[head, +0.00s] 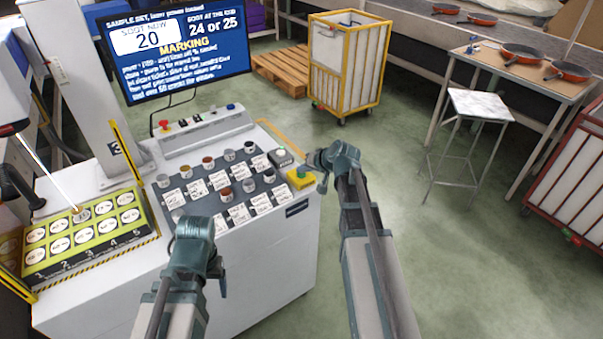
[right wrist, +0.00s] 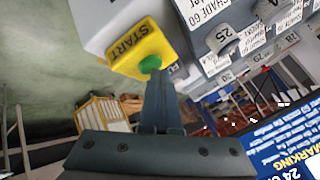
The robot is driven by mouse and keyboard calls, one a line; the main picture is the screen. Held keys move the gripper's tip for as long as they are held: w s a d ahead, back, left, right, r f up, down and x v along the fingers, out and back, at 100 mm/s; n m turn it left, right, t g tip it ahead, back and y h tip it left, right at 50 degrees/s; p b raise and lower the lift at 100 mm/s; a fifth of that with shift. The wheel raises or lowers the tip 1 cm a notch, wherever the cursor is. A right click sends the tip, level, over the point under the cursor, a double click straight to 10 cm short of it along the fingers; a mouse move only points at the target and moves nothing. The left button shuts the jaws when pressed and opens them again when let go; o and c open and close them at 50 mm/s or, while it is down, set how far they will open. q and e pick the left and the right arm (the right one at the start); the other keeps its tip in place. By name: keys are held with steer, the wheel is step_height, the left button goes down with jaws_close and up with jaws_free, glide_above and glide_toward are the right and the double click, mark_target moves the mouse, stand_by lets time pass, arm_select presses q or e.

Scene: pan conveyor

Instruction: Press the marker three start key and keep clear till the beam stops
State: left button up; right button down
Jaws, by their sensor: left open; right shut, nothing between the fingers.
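The start key is a green button (right wrist: 150,65) on a yellow box marked START (right wrist: 140,48); the box also shows in the head view (head: 301,179) at the console's right end. My right gripper (right wrist: 157,82) is shut and empty, its tips right at the button's edge; I cannot tell whether they touch it. The marker post (head: 115,150) carries a 3. A thin bright beam (head: 50,176) slants down to the yellow-green tray (head: 88,248) of labelled oval plates. My left gripper (head: 218,272) is open above the console's front, fingers mostly hidden.
The screen (head: 175,50) reads MARKING and SOOT NOW 20. The console (head: 250,255) has two rows of knobs with labels and a red button (head: 164,125) at the back. A yellow-framed cart (head: 345,65) and a stool (head: 480,104) stand beyond. Floor right of the console is clear.

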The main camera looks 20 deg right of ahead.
mark_target(303, 176)
steer(key=shift+r, duration=0.1)
steer(key=shift+r+p, duration=0.7)
steer(key=shift+p, duration=0.1)
step_height(303, 176, up, 5)
steer(key=p, duration=0.5)
steer(key=shift+r, duration=0.1)
stand_by(0.4)
